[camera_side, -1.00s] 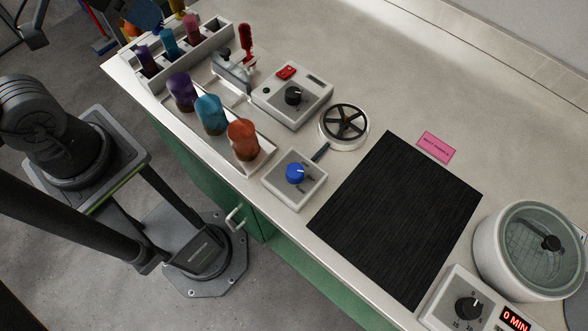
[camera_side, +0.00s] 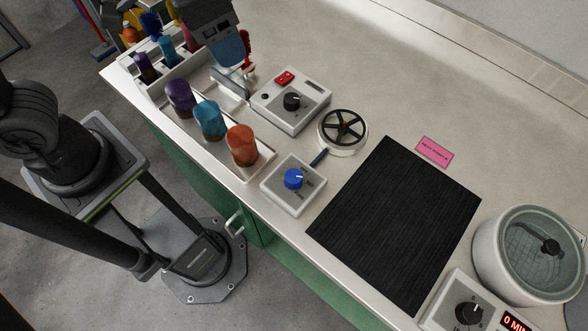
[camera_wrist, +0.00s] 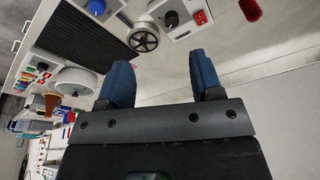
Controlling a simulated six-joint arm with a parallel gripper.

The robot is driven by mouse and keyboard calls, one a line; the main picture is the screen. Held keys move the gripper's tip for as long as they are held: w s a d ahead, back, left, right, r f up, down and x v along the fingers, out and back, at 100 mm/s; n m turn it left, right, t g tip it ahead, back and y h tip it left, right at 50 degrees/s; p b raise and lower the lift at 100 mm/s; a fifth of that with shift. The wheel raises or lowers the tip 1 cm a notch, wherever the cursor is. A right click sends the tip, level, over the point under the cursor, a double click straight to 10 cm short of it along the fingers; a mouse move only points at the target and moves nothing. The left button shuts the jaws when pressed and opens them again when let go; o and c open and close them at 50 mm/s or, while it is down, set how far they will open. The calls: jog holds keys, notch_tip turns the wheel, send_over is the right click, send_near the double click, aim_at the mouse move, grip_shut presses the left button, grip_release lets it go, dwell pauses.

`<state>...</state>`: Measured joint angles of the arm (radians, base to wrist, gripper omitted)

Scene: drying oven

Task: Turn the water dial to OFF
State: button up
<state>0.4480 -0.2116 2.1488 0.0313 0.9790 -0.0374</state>
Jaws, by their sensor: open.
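A blue dial (camera_side: 293,178) sits on a small pale square box (camera_side: 302,200) near the front edge of the bench. Its white pointer mark points right; the lettering around it is too small to read. A blue knob (camera_wrist: 97,6), apparently the same dial, shows at the top edge of the wrist view. My gripper (camera_side: 231,48) is at the top of the side view, above the bench and well apart from the blue dial. In the wrist view my gripper's two blue fingers (camera_wrist: 160,72) are spread, with nothing between them.
A control box with a black knob and red switch (camera_side: 290,102) and a wheel valve (camera_side: 343,130) stand between my gripper and the dial.

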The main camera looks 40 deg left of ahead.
aim_at(294, 176)
jog(key=s+d+f+m+g+y, duration=0.15)
jog(key=d+f+m, duration=0.4)
jog(key=d, duration=0.85)
jog(key=shift+n+g, duration=0.25)
jog(key=shift+n, duration=0.4)
notch_tip(294, 176, down, 15)
jog(key=shift+a+f, duration=0.1)
jog(key=shift+c, duration=0.2)
jog(key=c, duration=0.9)
